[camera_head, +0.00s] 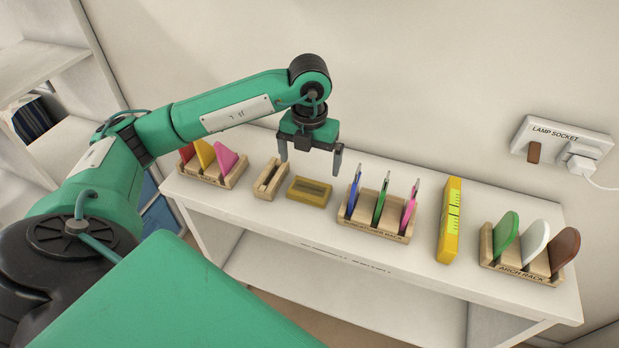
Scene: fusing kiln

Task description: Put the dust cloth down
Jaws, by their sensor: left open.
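My left gripper (310,161) is open and points down, with nothing between its fingers. It is above a small yellow block-like thing (308,191) with a darker oblong top, which lies flat on the white shelf table (300,225). This may be the folded dust cloth, but I cannot tell for sure. No other thing in view looks like a cloth. The fingers look clear of the yellow thing. My right gripper is not in view.
A small wooden holder (270,178) and a rack of coloured pieces (211,174) stand to the left. The suncatcher rack (373,231), a yellow level-like bar (449,220) and the arch rack (521,270) stand to the right. A lamp socket (560,140) is on the wall.

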